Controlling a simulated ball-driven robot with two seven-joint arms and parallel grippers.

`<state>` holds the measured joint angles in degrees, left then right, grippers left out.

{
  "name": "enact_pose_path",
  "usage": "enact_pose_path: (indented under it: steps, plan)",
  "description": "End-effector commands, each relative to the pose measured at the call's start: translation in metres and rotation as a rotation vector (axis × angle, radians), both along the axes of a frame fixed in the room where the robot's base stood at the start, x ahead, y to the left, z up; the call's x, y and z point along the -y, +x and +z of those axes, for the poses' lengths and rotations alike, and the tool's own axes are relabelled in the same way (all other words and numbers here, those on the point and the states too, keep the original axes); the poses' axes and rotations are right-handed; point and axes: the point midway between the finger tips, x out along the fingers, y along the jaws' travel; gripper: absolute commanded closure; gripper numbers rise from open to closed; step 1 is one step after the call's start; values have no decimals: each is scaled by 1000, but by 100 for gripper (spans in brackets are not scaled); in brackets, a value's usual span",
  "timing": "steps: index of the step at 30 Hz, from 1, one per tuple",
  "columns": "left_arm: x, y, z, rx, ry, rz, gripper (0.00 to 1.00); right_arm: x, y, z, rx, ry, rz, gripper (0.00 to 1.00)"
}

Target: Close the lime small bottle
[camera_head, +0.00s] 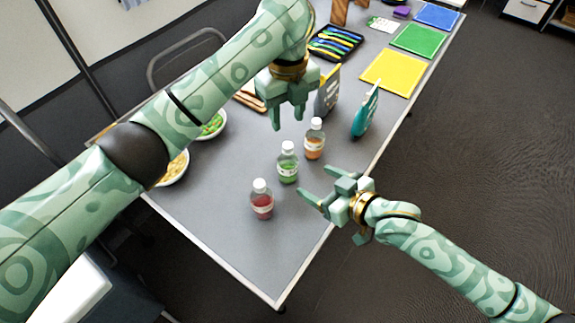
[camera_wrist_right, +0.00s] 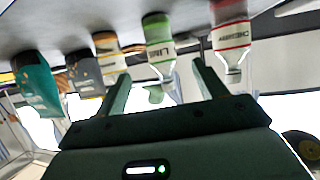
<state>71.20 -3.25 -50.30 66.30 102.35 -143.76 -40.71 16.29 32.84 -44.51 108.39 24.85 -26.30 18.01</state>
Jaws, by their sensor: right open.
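The lime small bottle (camera_head: 288,163) is green with a white top and stands upright on the grey table, between the red and orange bottles. Its LIME label shows in the right wrist view (camera_wrist_right: 160,35), where the picture is upside down; I cannot tell if its cap is seated. My right gripper (camera_head: 313,182) is open and empty to the right of the lime bottle, its fingers pointing left toward it without touching; its fingers also show in the wrist view (camera_wrist_right: 158,75). My left gripper (camera_head: 288,121) points down above and behind the bottles, its fingers apart and empty.
The red cherry bottle (camera_head: 262,200) and orange bottle (camera_head: 314,140) stand close on either side. Bowls (camera_head: 216,122) sit at the left. The table's front (camera_head: 220,245) is clear.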

Motion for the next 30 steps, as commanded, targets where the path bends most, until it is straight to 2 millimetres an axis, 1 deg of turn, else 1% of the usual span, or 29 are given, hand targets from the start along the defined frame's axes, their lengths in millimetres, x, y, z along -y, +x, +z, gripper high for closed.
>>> enact_pose_path:
  steps: [1, 6, 15, 21, 30]
  plan:
    - [0, 0, 0, 0, 0, 0, 61, -7, 8, -3, 1, 1, 0, 29]
    - [0, 0, 0, 0, 0, 0, 61, -29, 32, -16, 1, 1, 0, 29]
    - [0, 0, 0, 0, 0, 0, 61, -62, 67, -37, 0, -1, 0, 29]
    - [0, 0, 0, 0, 0, 0, 61, -73, 79, -44, 1, 1, 0, 29]
    - [0, 0, 0, 0, 0, 0, 61, -75, 81, -46, 1, -1, 0, 29]
